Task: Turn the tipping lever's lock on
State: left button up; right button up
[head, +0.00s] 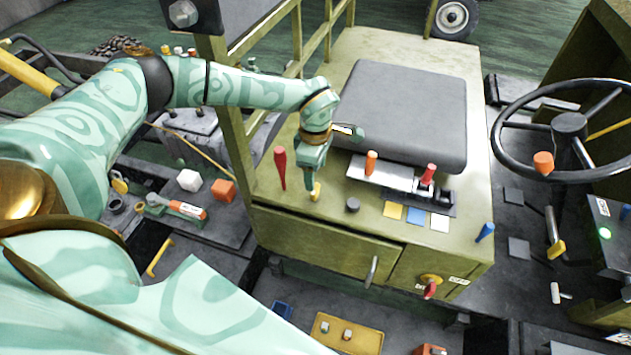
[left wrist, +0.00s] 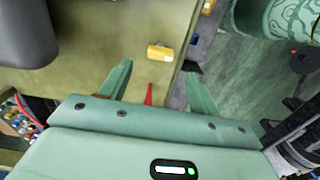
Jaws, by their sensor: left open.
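A red lever (head: 280,168) stands upright at the left side of the olive seat box (head: 300,225); it also shows in the left wrist view (left wrist: 148,95). A small yellow piece (head: 316,191) sits to its right near the box's front edge. A yellow block, seemingly the same piece, shows in the left wrist view (left wrist: 160,51). I cannot tell for sure which part is the lock. My left gripper (head: 311,180) points down just beside the yellow piece. In the left wrist view its fingers (left wrist: 160,70) are apart with nothing held between them. My right gripper is not in view.
A grey seat (head: 405,110) lies behind. A silver drawer handle (head: 371,271) juts from the front. A steering wheel (head: 570,120) stands far right.

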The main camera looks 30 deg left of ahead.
aim_at(316, 188)
pick_arm(q)
notch_tip(316, 188, up, 6)
dwell(0.6)
